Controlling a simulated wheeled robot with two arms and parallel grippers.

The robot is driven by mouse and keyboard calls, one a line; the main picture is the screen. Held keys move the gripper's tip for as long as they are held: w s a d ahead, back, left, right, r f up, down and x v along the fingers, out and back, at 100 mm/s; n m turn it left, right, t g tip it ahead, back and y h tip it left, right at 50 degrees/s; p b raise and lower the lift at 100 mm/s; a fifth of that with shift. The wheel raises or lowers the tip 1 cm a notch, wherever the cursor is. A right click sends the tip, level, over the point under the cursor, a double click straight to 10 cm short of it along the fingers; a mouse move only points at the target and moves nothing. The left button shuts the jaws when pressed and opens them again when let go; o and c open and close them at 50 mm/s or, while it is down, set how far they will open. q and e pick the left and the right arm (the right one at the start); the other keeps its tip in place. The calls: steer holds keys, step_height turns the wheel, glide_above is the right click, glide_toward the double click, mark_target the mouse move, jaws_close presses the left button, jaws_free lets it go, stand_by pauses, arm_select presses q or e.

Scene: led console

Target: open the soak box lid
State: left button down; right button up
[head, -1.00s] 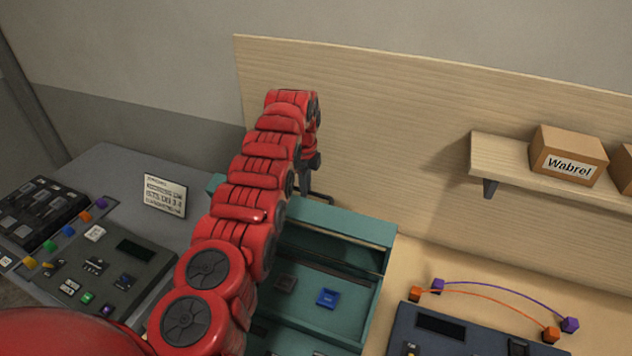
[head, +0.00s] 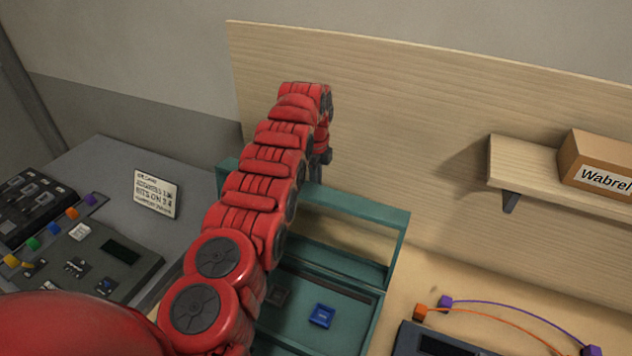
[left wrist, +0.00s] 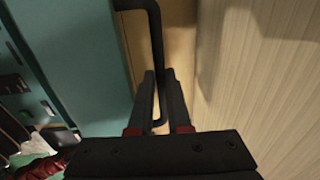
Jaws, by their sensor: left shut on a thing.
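The teal soak box (head: 374,318) stands at the lower middle of the head view, partly hidden behind my left arm. My left gripper (left wrist: 159,85) is shut on this handle. In the head view its fingers are mostly hidden behind the arm. My right gripper is out of view.
A wooden back panel (head: 440,130) rises close behind the lid. A dark console (head: 440,342) with cables is right of the soak box.

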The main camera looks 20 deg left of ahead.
arm_select(q)
steer(key=shift+w+d+r, duration=0.1)
steer(key=shift+w+r, duration=0.05)
steer(key=shift+w, duration=0.2)
steer(key=c, duration=1.3)
jaws_free()
steer(key=o, duration=0.3)
steer(key=shift+w+f, duration=0.2)
steer(key=shift+w, duration=0.05)
steer(key=shift+o, duration=0.7)
steer(key=shift+w+f, duration=0.3)
steer(key=shift+w, duration=0.1)
steer(key=shift+s+r, duration=0.15)
steer(key=shift+s, duration=0.15)
